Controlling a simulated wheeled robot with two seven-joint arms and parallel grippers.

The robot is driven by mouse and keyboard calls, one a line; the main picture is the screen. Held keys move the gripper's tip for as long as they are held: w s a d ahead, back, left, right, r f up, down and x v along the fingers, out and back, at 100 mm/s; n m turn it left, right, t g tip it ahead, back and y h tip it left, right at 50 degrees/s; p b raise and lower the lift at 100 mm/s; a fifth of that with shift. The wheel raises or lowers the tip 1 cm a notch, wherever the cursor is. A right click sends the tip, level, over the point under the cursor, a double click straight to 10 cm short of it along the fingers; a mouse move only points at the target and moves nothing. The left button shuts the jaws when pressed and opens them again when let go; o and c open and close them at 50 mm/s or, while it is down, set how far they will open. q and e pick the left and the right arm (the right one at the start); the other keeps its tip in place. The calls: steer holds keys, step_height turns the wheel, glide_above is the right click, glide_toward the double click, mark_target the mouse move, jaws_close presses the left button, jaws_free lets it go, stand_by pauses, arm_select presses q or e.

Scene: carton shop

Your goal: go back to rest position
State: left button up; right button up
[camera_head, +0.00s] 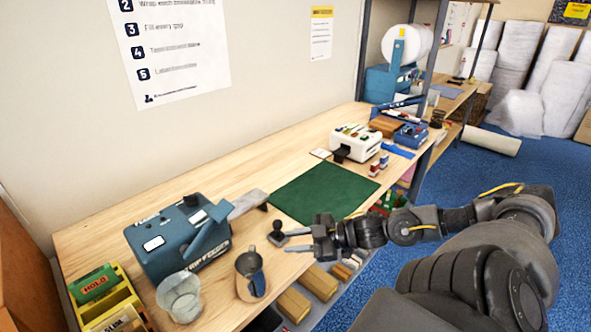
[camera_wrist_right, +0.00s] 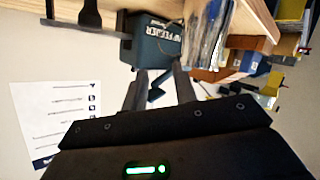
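My right gripper (camera_head: 290,238) reaches in from the right over the front edge of the wooden table, between the metal cup and the green mat. Its two fingers are apart with nothing visible between them. In the right wrist view the fingers (camera_wrist_right: 158,92) are also spread, with the blue tape feeder (camera_wrist_right: 155,42) beyond them. A small dark knob-like shape sits at the fingertips in the head view; I cannot tell what it is. My left gripper is not in view.
The tape feeder (camera_head: 178,240), a metal cup (camera_head: 250,275), a clear cup (camera_head: 180,297) and a yellow box (camera_head: 105,300) stand at the left. The green mat (camera_head: 323,192) is bare. A white label printer (camera_head: 356,142) stands behind it. Cardboard pieces (camera_head: 293,304) lie below the table edge.

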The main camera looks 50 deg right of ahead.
stand_by(0.4)
steer(key=s+a+f+m+g+h, duration=0.2)
steer(key=s+f+m+h, duration=0.65)
steer(key=f, duration=0.45)
steer(key=s+a+f+g+y, duration=0.1)
steer(key=s+a+g, duration=0.25)
steer(key=a, duration=0.35)
steer(key=s+a+f+g, duration=0.2)
steer(key=s+a+g, duration=0.15)
steer(key=a, duration=0.35)
step_height(320, 180, down, 26)
steer(key=s, duration=0.2)
steer(key=s+d+f+g, duration=0.1)
steer(key=s+d+f, duration=0.1)
steer(key=s+f, duration=1.4)
steer(key=shift+s+d+f+g+b, duration=0.15)
steer(key=shift+s+d+g+b, duration=0.05)
steer(key=shift+s+g+b, duration=0.2)
